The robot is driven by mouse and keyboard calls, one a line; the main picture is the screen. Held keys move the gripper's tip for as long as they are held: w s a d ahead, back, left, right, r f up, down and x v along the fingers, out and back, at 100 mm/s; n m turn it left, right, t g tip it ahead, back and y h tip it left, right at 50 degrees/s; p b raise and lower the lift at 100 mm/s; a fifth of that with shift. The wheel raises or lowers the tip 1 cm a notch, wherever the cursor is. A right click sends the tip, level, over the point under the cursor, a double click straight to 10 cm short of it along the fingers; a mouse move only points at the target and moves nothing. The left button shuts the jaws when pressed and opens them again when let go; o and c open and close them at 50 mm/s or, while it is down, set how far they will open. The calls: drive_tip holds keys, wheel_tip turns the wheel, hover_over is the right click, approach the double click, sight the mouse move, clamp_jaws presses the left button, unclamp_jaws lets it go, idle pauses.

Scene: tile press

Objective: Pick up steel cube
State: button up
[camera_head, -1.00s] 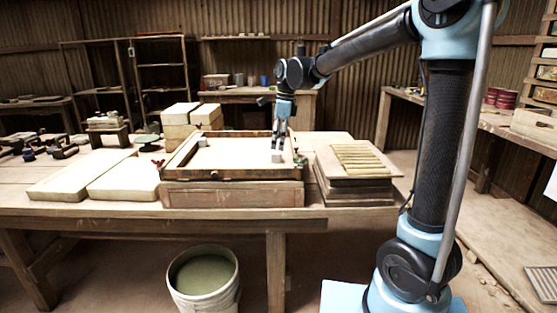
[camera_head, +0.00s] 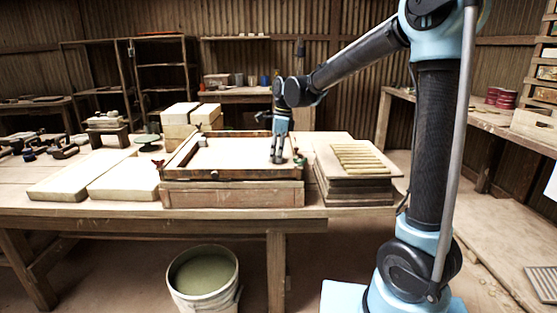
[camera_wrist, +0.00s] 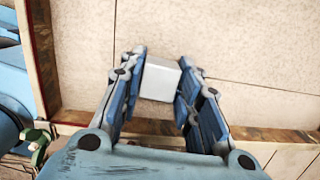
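The steel cube (camera_wrist: 159,80) is a small pale grey block on the light, flat surface inside the wooden frame. In the wrist view it sits between the two fingers of my gripper (camera_wrist: 162,68), close to both. My gripper points down over the framed bed in the head view (camera_head: 277,158), with its fingers low around the cube's place. The fingers are apart, one on each side of the cube; I cannot tell whether they touch it. In the head view the fingers mostly hide the cube.
The wooden frame (camera_head: 236,175) rims the bed, with its front edge near my gripper. A green clamp (camera_wrist: 38,140) sits by its near corner. A slatted stack (camera_head: 358,158) stands to the right. Pale slabs (camera_head: 80,175) lie left; a bucket (camera_head: 203,280) is on the floor.

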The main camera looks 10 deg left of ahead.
clamp_jaws()
drive_tip(key=shift+r, duration=0.1)
wheel_tip(320, 180, up, 9)
drive_tip(key=shift+r, duration=0.1)
drive_tip(key=shift+r+n, duration=0.3)
drive_tip(key=shift+r, duration=0.1)
drive_tip(key=shift+s+d, duration=0.1)
